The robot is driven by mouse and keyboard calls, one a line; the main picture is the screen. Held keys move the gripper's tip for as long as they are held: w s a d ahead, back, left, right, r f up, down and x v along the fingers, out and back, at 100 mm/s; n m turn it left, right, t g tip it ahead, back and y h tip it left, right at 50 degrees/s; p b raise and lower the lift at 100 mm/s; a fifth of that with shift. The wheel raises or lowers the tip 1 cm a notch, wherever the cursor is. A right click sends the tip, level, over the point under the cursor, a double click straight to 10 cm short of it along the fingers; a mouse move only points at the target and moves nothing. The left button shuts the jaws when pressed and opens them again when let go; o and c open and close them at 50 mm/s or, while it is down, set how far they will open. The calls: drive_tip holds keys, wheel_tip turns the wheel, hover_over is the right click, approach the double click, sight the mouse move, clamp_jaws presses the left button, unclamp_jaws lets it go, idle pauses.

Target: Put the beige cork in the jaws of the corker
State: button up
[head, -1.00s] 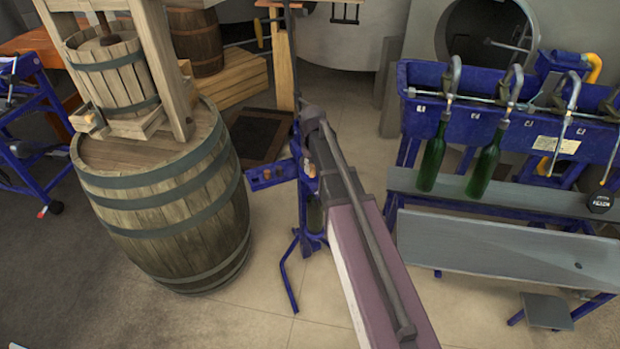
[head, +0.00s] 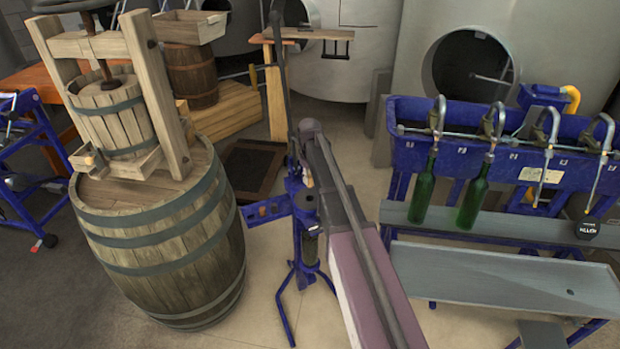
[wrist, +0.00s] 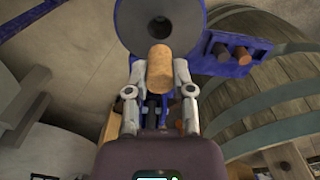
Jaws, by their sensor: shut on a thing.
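The beige cork (wrist: 159,66) is between the fingertips of my gripper (wrist: 160,77) in the wrist view. My gripper is shut on it. The blue corker (head: 306,205) stands on the floor in the middle of the head view. In the wrist view, the corker's round grey disc with a dark hole (wrist: 158,27) lies just beyond the cork's end. I cannot tell whether cork and corker touch. In the head view, my arm hides most of the gripper and cork.
A blue side holder (head: 265,210) on the corker carries a brown cork (wrist: 221,49) and a darker one (wrist: 243,55). A large barrel (head: 165,235) stands close on the left. A blue bottle filler (head: 480,135) with two green bottles (head: 424,188) is at the right.

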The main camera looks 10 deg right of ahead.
sight(310, 193)
drive_tip(key=shift+f, duration=0.15)
drive_tip(key=shift+f+b, duration=2.5)
drive_tip(key=shift+b, duration=0.15)
drive_tip(key=shift+f+b, duration=1.1)
drive_tip(key=o, duration=0.7)
drive_tip(key=shift+o, duration=0.2)
drive_tip(key=shift+r, duration=0.15)
wheel_tip(310, 193, up, 7)
drive_tip(key=p, duration=0.8)
drive_tip(key=s+a+f+m+b, duration=0.1)
drive_tip(key=s+a+f+b, duration=0.1)
drive_tip(key=s+f+b, duration=0.2)
drive_tip(key=s+a+f+m+b, duration=0.1)
drive_tip(key=s+a+f+b, duration=0.2)
drive_tip(key=s, duration=0.6)
drive_tip(key=shift+s+a+f+b, duration=0.15)
drive_tip(key=shift+s+f+b, duration=0.2)
drive_tip(key=shift+b, duration=0.35)
